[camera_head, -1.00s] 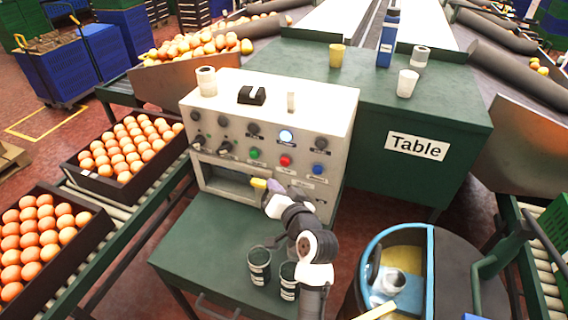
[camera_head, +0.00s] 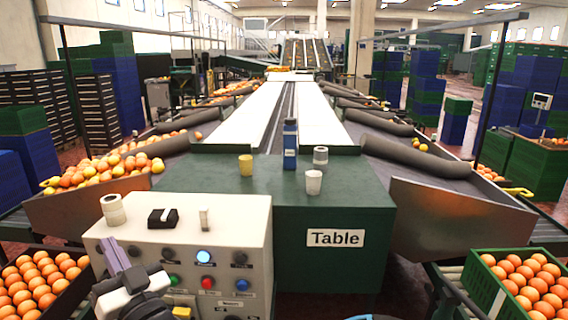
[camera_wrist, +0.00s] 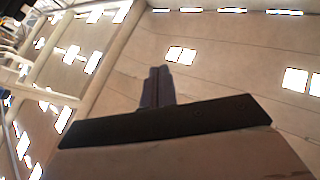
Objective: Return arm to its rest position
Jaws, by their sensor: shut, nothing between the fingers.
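My gripper (camera_head: 110,248) is in front of the left side of the control box in the head view, with its purple-grey fingers pointing up and slightly left. The fingers are closed together and hold nothing. In the wrist view the shut fingers (camera_wrist: 158,88) stand up beyond the dark gripper body, against the hall's ceiling and bright lights. My wrist covers part of the box's left front, and the lower arm is cut off by the bottom edge.
The control box (camera_head: 245,222) carries a white roll (camera_head: 113,210), a black item (camera_head: 163,218) and coloured buttons. Orange-filled crates flank both sides.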

